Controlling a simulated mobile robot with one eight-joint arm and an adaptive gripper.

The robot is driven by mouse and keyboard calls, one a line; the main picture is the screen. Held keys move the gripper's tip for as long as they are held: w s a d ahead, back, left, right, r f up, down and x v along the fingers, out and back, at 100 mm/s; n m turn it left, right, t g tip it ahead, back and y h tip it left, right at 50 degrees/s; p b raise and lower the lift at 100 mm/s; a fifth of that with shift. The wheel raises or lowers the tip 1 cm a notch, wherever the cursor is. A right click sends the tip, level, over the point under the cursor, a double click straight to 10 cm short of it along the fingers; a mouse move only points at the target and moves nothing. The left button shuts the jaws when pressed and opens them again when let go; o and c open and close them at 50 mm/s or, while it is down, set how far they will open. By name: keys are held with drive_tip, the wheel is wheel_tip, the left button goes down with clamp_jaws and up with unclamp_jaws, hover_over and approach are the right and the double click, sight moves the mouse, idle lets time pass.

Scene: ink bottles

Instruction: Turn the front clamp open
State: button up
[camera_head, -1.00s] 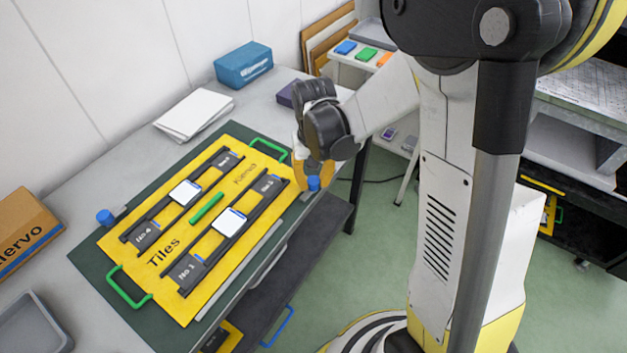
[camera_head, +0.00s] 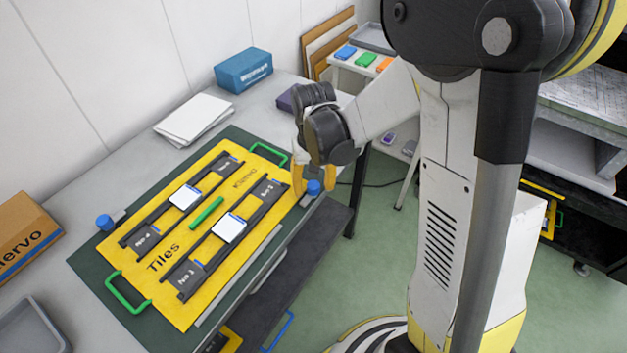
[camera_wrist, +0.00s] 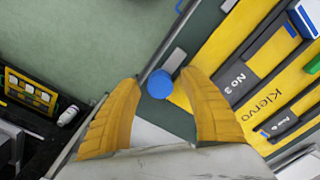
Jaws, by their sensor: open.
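The clamp with a blue knob (camera_head: 313,187) sits at the near right end of the dark green base (camera_head: 88,277). In the wrist view its round blue knob (camera_wrist: 160,84) lies between my fingertips, with a short grey bar (camera_wrist: 174,61) beside it on the green base. My gripper (camera_head: 313,180) is open and points down, one yellow finger on each side of the knob. My gripper (camera_wrist: 163,78) looks apart from the knob in the wrist view. A second clamp with a blue knob (camera_head: 104,221) is at the base's far left side.
A yellow plate (camera_head: 188,313) marked "Tiles" lies on the base, with green handles, black strips and white tiles. A white paper stack (camera_head: 193,117), a blue box (camera_head: 243,68) and a cardboard box (camera_head: 25,232) are on the table.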

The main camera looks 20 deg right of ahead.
sight(314, 185)
wheel_tip(314, 185, up, 12)
idle(0.4)
idle(0.3)
drive_tip(key=s+r+t, duration=0.2)
drive_tip(key=s+t, duration=0.1)
drive_tip(key=s, duration=0.3)
drive_tip(key=s+r+n+t, duration=0.1)
drive_tip(key=s+r+t, duration=0.2)
drive_tip(key=s, duration=0.3)
drive_tip(key=shift+s+n+t, duration=0.3)
drive_tip(key=shift+t, duration=0.3)
